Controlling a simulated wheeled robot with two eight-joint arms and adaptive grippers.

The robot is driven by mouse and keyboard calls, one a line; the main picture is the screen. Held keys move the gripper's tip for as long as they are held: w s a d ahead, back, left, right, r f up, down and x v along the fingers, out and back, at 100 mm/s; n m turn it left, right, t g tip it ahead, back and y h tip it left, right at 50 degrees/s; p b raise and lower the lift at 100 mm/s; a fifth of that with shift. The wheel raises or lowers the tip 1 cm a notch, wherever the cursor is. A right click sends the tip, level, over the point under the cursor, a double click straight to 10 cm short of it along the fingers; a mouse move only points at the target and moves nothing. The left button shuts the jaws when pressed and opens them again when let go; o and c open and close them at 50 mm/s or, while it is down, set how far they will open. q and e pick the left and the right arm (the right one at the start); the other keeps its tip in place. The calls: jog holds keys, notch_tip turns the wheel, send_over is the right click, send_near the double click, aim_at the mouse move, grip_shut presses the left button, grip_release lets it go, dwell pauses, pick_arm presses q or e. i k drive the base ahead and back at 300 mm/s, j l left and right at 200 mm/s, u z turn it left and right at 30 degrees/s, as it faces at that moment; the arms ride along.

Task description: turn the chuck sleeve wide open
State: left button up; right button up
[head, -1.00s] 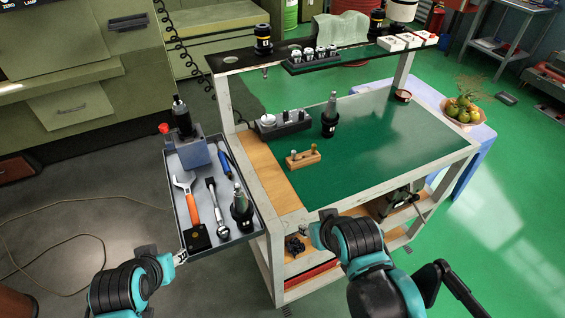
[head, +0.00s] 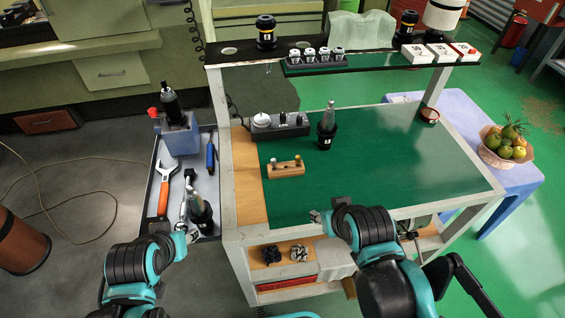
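A black upright tool with a stepped body (head: 172,106), which looks like the chuck, stands in a blue-grey block (head: 181,139) at the back of the side tray (head: 208,158). Its sleeve is too small to make out clearly. A red knob (head: 153,112) shows beside it. My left gripper (head: 191,237) is at the tray's front edge, well in front of the block and close to a dark tool holder (head: 201,214). My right gripper (head: 317,216) is over the cart's front edge, apart from the chuck. Neither gripper's finger opening can be made out.
The tray also holds an orange-handled wrench (head: 164,194), a ratchet and a blue screwdriver (head: 210,155). On the green mat (head: 400,157) stand another tool holder (head: 327,130), a wooden block (head: 286,169) and a grey rack (head: 280,126).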

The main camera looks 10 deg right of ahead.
aim_at(171, 104)
jog(key=j+z, duration=0.2)
jog(key=j, duration=0.35)
jog(key=k+j+z, duration=0.15)
jog(key=j, duration=0.35)
jog(key=j+z, duration=0.2)
jog(key=j, duration=0.3)
jog(key=i+j+z, duration=0.2)
jog(key=j+z, duration=0.3)
jog(key=j, duration=0.65)
jog(key=j+z, duration=0.45)
jog(key=j, duration=0.65)
